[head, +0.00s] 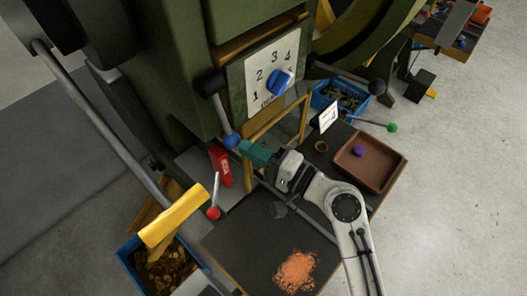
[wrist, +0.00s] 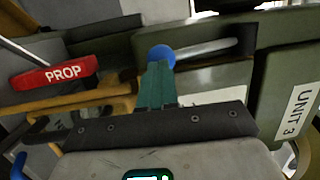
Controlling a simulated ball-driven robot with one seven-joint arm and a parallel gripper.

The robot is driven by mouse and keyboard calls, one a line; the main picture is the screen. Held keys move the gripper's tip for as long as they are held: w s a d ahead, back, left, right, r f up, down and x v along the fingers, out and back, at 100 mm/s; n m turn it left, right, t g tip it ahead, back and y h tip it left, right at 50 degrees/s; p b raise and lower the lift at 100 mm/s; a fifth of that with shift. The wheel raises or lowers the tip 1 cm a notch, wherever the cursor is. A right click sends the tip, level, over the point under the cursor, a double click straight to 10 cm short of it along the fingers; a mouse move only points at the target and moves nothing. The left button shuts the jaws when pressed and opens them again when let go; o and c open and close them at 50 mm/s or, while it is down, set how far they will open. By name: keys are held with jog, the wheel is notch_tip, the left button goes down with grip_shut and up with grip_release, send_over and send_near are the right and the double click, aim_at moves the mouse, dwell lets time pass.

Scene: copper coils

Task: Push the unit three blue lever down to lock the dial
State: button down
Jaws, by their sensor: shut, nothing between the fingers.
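The blue ball-ended lever (head: 232,140) shows in the head view below and left of the dial plate, its dark arm rising to the upper left. In the wrist view the blue ball (wrist: 161,57) is just beyond my fingertips, on a grey rod running right. My gripper (head: 250,150) is shut and empty, with teal fingers close beside the ball; they also show in the wrist view (wrist: 157,85). I cannot tell whether they touch it. A "UNIT 3" label (wrist: 295,110) is at right.
A red PROP tag (head: 221,166) hangs left of my gripper. A red-ended lever (head: 214,212) and yellow handle (head: 172,216) are lower left. A brown tray (head: 368,163) with a purple ball and a green-ended rod (head: 392,127) are at right. Copper granules (head: 296,272) lie on the dark table.

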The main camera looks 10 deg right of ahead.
dwell(0.4)
jog(key=w+b, duration=0.1)
jog(key=b, duration=0.3)
jog(key=a+f+t+y+b, duration=0.1)
jog(key=b, duration=0.2)
jog(key=shift+w+a+f+b, duration=0.1)
jog(key=shift+w+a+b, duration=0.05)
jog(key=shift+w+b, duration=0.25)
